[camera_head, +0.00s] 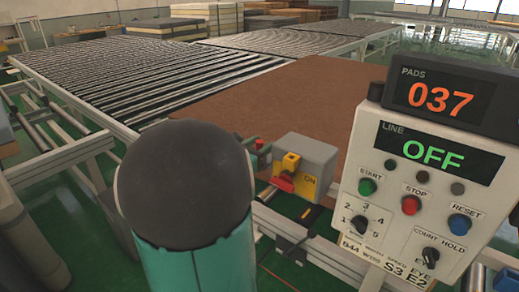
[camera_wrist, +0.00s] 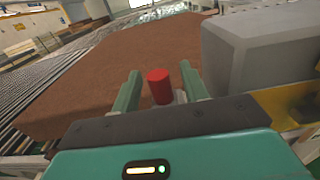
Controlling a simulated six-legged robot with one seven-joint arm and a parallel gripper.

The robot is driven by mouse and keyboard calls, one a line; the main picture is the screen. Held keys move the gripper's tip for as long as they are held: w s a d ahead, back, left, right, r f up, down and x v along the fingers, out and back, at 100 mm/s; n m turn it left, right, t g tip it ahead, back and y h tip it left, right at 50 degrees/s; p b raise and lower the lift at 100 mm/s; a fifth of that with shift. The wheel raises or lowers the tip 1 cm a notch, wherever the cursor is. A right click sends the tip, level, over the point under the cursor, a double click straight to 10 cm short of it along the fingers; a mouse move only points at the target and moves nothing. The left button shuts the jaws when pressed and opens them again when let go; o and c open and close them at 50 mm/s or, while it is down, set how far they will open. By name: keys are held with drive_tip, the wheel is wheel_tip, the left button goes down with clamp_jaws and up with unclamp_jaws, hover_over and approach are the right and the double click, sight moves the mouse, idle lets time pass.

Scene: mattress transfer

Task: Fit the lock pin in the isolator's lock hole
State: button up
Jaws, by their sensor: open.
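The isolator (camera_head: 305,158) is a grey box with a yellow plate marked ON and a red handle (camera_head: 283,183), right of my arm in the head view. Its grey body (camera_wrist: 262,52) fills the upper right of the wrist view, with a yellow edge below. A red cylinder (camera_wrist: 159,86), seemingly the lock pin's head, stands between the fingers of my gripper (camera_wrist: 160,80). The fingers are open, with a gap showing on each side of it. A small red piece (camera_head: 258,143) shows beside the isolator in the head view. The lock hole cannot be made out.
A control panel (camera_head: 419,180) stands close on the right, its line display reading OFF and its counter (camera_head: 440,98) 037. A brown pad (camera_head: 310,95) lies behind the isolator. Roller conveyors (camera_head: 130,75) stretch behind. My dark arm joint hides part of the near frame.

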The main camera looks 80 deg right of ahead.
drive_tip(key=shift+c, duration=0.2)
clamp_jaws()
drive_tip(key=shift+r, duration=0.1)
